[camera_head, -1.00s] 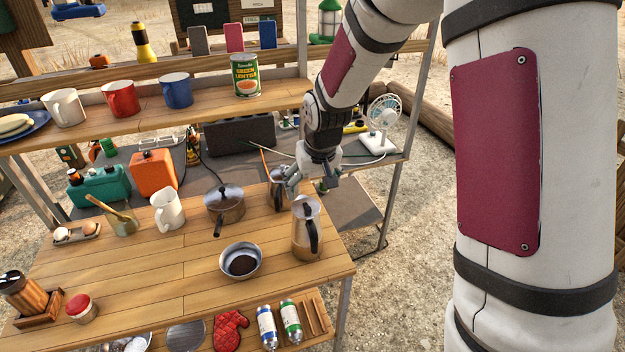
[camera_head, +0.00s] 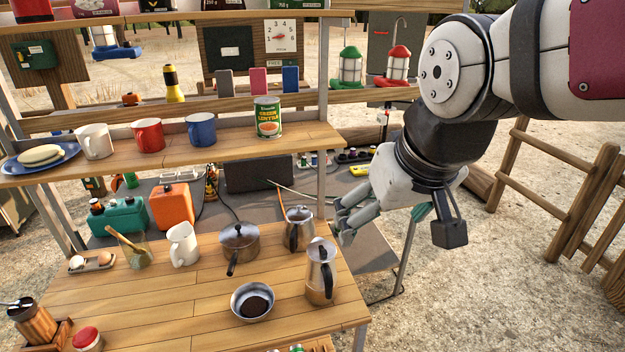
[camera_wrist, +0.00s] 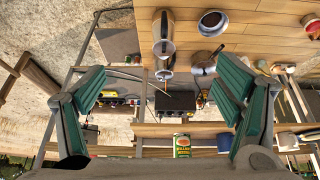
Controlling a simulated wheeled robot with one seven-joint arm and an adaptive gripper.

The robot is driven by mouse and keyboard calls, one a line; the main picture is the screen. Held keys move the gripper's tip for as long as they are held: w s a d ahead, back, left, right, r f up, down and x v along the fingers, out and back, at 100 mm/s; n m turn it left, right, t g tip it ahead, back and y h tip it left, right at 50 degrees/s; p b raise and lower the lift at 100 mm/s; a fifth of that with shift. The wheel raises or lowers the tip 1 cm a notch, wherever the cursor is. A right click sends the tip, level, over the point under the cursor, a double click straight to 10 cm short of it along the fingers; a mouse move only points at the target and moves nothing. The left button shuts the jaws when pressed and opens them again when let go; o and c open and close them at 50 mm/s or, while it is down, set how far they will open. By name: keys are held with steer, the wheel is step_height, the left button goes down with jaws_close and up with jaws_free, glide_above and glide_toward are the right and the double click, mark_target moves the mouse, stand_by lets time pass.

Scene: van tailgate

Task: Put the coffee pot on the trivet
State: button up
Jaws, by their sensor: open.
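The coffee pot (camera_head: 320,275), a tall steel pot with a lid and dark handle, stands upright at the table's right front. A smaller steel jug (camera_head: 299,230) stands behind it. In the wrist view the tall pot (camera_wrist: 163,36) is at top centre, with the jug (camera_wrist: 165,70) below it. My gripper (camera_head: 345,222) is open and empty, up and to the right of both pots near the table's right edge. Its spread fingers frame the wrist view at both sides. I cannot make out a trivet in the present frames.
A metal bowl (camera_head: 252,301) with dark contents and a lidded saucepan (camera_head: 240,246) stand left of the pots. A shelf (camera_head: 222,146) with mugs and a green can (camera_head: 268,117) overhangs the table's back. A shelf post (camera_head: 323,180) rises near my gripper.

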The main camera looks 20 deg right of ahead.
steer(key=s, duration=0.6)
steer(key=shift+s+r, duration=0.25)
steer(key=shift+r, duration=0.15)
steer(key=shift+a, duration=0.1)
steer(key=shift+w+f+b, duration=0.9)
steer(key=shift+w, duration=0.1)
